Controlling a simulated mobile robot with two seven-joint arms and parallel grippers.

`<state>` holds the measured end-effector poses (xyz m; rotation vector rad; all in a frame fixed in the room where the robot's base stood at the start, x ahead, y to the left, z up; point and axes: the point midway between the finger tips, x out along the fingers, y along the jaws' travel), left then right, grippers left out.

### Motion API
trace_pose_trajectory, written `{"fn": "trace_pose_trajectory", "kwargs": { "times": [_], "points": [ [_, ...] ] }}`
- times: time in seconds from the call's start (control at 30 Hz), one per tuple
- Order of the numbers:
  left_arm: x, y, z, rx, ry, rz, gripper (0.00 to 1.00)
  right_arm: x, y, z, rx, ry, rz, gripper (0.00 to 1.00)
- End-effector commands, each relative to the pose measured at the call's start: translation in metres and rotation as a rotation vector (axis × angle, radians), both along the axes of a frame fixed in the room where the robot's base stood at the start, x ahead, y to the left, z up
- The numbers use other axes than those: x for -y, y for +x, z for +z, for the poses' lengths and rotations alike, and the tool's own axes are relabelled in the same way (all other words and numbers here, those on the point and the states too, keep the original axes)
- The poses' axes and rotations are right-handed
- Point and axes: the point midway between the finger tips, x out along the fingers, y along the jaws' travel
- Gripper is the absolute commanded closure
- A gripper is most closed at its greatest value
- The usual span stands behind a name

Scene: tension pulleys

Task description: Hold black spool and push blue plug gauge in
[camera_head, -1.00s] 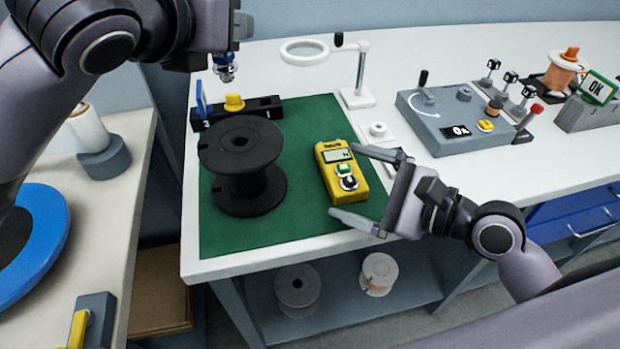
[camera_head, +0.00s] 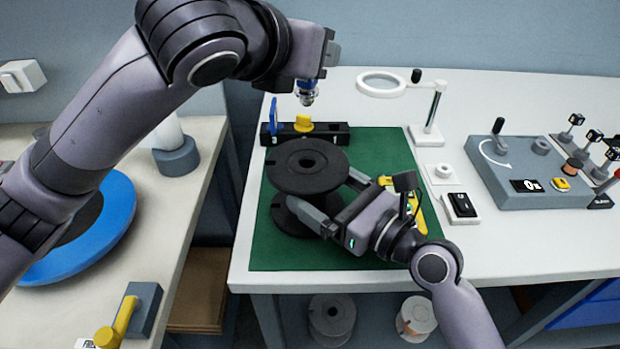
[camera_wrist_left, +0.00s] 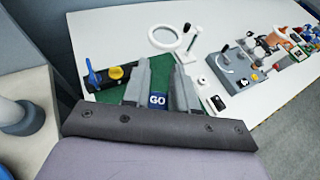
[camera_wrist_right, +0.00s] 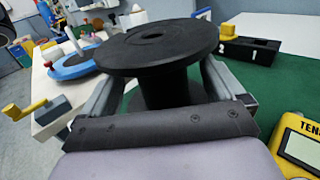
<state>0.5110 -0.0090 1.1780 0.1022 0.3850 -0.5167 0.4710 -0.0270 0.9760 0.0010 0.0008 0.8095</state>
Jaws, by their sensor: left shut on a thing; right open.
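The black spool (camera_head: 310,160) stands upright on the green mat (camera_head: 380,150); it also shows in the right wrist view (camera_wrist_right: 150,48). My right gripper (camera_head: 330,195) is open, with its fingers on either side of the spool's core, between the flanges. I cannot tell whether they touch it. My left gripper (camera_head: 309,82) is shut on the blue plug gauge (camera_head: 307,90), its metal end pointing down. The gauge's blue "GO" face (camera_wrist_left: 158,99) shows between the fingers in the left wrist view. The gauge is above and behind the spool, apart from it.
A black block (camera_head: 335,134) with a yellow knob and a blue upright piece stands behind the spool. A yellow tension meter (camera_wrist_right: 298,145) lies right of my right gripper. A magnifier (camera_head: 385,84) and a grey crank box (camera_head: 520,175) stand farther right. The front mat is clear.

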Motion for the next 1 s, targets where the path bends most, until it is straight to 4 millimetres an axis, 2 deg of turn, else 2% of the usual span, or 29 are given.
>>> {"fn": "trace_pose_trajectory", "kwargs": {
  "times": [0.03,0.23,0.63,0.67,0.83,0.87,1.0],
  "points": [
    [0.000,0.000,0.000,0.001,0.000,0.000,1.00,-0.007,0.006,0.001,0.001,0.002,0.002,0.04],
    [0.000,0.000,0.000,0.001,0.000,0.000,1.00,-0.022,0.021,0.001,0.000,0.001,0.001,0.04],
    [0.000,0.000,0.000,0.001,0.000,0.000,1.00,-0.027,0.026,0.000,0.001,-0.001,0.000,0.04],
    [0.000,0.000,0.000,0.001,0.000,0.000,1.00,-0.027,0.026,0.000,0.001,-0.001,0.000,0.08],
    [0.000,0.000,0.000,0.001,0.000,0.000,1.00,-0.027,0.026,0.000,0.001,-0.001,0.000,0.63],
    [0.000,0.000,0.000,0.001,0.000,0.000,1.00,-0.027,0.026,0.000,0.001,-0.001,0.000,0.68],
    [0.000,0.000,0.000,0.001,0.000,0.000,1.00,-0.027,0.026,0.000,0.001,-0.001,0.000,0.68]
  ]
}}
